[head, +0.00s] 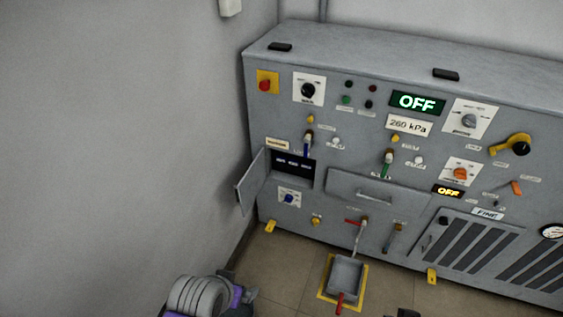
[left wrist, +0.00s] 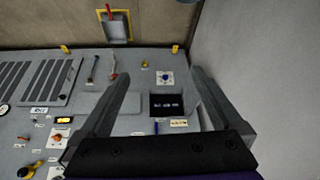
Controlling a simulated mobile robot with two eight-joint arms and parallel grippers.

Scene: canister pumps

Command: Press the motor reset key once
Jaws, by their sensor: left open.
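The grey pump cabinet (head: 330,120) carries many controls, and its labels are too small to read, so I cannot tell which one is the motor reset key. A small dark recess (head: 292,169) with a row of pale markings stands open, its hinged door (head: 252,182) swung out to the left. The recess also shows in the left wrist view (left wrist: 166,104), upside down. My left gripper (left wrist: 165,73) is open and empty, with the recess seen between its fingers. In the head view only my purple and grey left arm shows, low down. My right gripper is not identifiable.
A red button on yellow (head: 264,85), a black knob (head: 308,91) and a blue knob (head: 289,198) surround the recess. A closed drawer (head: 365,190) lies right of it. A tray (head: 345,272) sits on the floor in front. A wall (head: 120,130) closes the left side.

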